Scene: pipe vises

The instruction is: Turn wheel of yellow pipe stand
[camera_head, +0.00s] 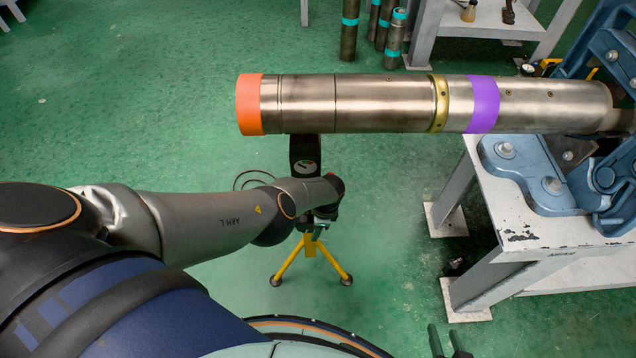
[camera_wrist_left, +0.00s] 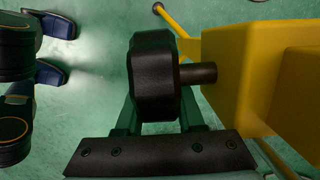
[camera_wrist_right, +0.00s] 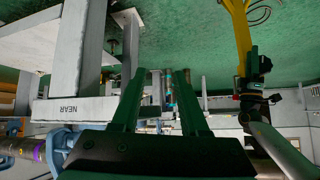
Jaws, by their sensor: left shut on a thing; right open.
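The yellow pipe stand (camera_head: 309,252) stands on the floor under the free left end of a long metal pipe (camera_head: 380,104). Its upper part is mostly hidden behind my left arm in the head view. In the left wrist view its yellow body (camera_wrist_left: 265,75) fills the right side, with a black wheel (camera_wrist_left: 153,70) on a short shaft. My left gripper (camera_wrist_left: 158,108) is shut on the wheel, one finger on each side. The stand also shows in the right wrist view (camera_wrist_right: 240,45). My right gripper (camera_head: 450,342) is open and empty at the bottom edge of the head view.
A blue vise (camera_head: 535,175) on a white metal table (camera_head: 515,205) holds the pipe's right end. The pipe has orange and purple bands. Several upright tubes (camera_head: 394,38) stand at the back near another table. The green floor left of the stand is clear.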

